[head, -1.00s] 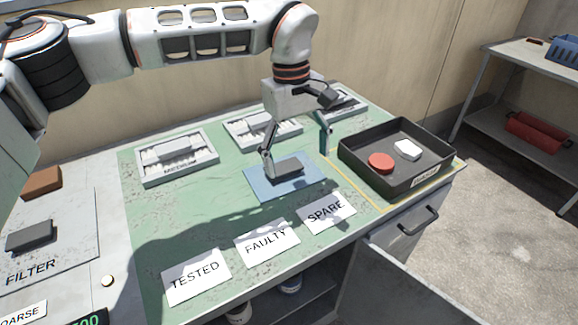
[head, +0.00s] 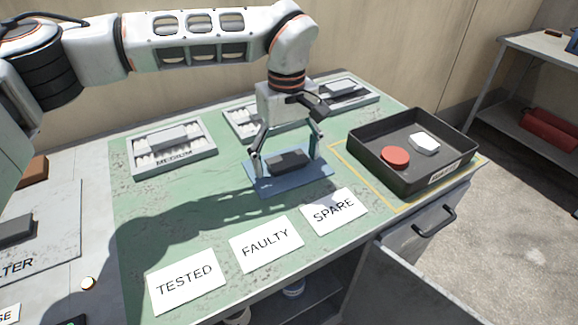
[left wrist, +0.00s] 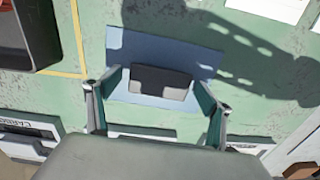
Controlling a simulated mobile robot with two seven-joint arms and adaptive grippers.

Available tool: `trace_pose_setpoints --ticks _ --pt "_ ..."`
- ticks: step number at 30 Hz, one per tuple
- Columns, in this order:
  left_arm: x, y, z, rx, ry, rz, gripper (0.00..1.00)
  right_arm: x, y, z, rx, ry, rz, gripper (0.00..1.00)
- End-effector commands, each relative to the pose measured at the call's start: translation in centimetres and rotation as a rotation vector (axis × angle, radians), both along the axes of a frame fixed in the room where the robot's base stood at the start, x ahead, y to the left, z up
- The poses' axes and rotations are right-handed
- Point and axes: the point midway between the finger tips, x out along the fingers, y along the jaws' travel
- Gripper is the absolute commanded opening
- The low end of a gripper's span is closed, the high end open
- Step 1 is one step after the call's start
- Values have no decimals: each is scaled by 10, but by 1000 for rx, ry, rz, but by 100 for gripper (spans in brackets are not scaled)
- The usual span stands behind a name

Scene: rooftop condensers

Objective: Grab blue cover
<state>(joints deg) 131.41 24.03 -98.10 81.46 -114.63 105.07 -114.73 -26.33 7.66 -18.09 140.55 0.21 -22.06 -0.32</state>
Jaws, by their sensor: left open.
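A flat blue sheet, the only blue cover-like thing on the bench (head: 268,184), lies on the green mat. It also shows in the left wrist view (left wrist: 205,62). A dark grey block (head: 287,160) rests on it; the left wrist view shows the block (left wrist: 160,80) with a paler near side. My left gripper (head: 286,166) is open, pointing down, with one finger on each side of the block. In the left wrist view its fingers (left wrist: 160,90) flank the block with gaps. I cannot tell whether the fingertips touch the sheet. My right gripper is not in view.
A black tray (head: 372,176) with a red disc (head: 395,157) and a white piece (head: 424,144) stands to the right. Cards reading TESTED (head: 187,284), FAULTY (head: 266,243) and SPARE (head: 334,210) lie in front. A MEDIUM filter tray (head: 192,159) and others stand behind.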

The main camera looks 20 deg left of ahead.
Motion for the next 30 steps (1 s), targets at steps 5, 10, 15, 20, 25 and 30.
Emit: trace_pose_setpoints --ticks 5,10,15,20,25,30 --pt "1 -1 6 -2 -8 -1 81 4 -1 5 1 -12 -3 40" --pt "1 -1 5 -2 -7 -1 36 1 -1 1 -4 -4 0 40" --pt "0 -1 5 -1 -6 -1 35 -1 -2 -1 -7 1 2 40" --pt "0 -1 5 -1 -5 -1 35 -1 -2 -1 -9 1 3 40" --pt "1 0 15 -1 -8 -1 35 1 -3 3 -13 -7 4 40" --pt "1 -1 41 -2 -16 0 35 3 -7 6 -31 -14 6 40"
